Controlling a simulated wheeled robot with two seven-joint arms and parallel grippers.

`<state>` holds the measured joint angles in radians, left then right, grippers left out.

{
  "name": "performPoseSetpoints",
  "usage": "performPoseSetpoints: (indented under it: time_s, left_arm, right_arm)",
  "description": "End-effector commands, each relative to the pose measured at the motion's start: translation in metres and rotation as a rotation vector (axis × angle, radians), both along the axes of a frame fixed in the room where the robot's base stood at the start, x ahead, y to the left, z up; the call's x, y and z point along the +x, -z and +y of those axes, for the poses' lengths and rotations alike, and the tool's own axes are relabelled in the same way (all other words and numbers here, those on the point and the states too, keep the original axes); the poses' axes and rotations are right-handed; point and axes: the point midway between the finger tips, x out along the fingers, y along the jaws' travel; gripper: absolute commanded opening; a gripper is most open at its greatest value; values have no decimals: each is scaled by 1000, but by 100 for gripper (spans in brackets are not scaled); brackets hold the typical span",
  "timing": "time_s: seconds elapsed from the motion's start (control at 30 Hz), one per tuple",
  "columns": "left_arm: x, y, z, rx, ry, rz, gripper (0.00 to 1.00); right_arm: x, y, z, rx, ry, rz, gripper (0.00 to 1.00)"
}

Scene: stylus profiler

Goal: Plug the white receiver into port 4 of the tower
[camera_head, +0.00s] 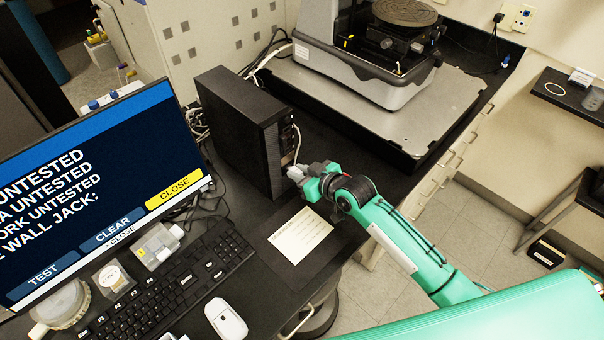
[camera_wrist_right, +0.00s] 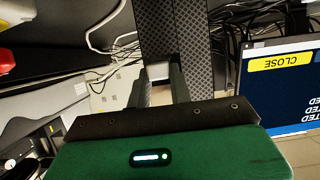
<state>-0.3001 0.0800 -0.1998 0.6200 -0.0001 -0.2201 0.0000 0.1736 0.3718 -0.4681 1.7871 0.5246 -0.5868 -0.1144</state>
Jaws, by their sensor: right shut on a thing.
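The black tower (camera_head: 238,120) stands upright on the dark bench, right of the monitor; its ported narrow face is turned toward my right arm. My right gripper (camera_head: 296,173) is at the lower part of that face. In the right wrist view, its two fingers (camera_wrist_right: 160,88) are shut on the small white receiver (camera_wrist_right: 159,71), which is at the tower's meshed dark face (camera_wrist_right: 182,35). I cannot tell whether the receiver touches the tower or sits in a port. Port 4 and its label cannot be made out. My left gripper is not in view.
A monitor (camera_head: 95,185), keyboard (camera_head: 175,285) and white mouse (camera_head: 226,318) are at the left. A paper note (camera_head: 300,235) lies below my right gripper. The profiler (camera_head: 370,55) stands on a grey plate behind. A white cable (camera_head: 297,145) hangs at the tower's ported face.

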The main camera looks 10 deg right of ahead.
Motion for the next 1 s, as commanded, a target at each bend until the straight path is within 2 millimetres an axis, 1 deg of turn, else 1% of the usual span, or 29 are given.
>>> performPoseSetpoints:
  time_s: [0.17, 0.37, 0.4, 0.47, 0.5, 0.7, 0.73, 1.0]
  left_arm:
    - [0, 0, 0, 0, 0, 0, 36]
    - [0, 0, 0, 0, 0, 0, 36]
    - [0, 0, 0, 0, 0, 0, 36]
    - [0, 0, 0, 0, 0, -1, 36]
    - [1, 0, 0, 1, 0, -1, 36]
    - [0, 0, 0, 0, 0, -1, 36]
    - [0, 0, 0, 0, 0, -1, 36]
    - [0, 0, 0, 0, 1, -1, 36]
  right_arm:
    - [4, -1, 3, 1, 0, -1, 0]
    - [4, 0, 3, 0, 0, 0, 0]
    - [4, 0, 3, 0, 0, 0, 27]
    - [4, 0, 3, 0, 0, 0, 38]
    - [4, 0, 3, 0, 0, 0, 46]
    - [4, 0, 3, 0, 0, 0, 46]
    - [4, 0, 3, 0, 0, 0, 43]
    - [4, 0, 3, 0, 0, 0, 43]
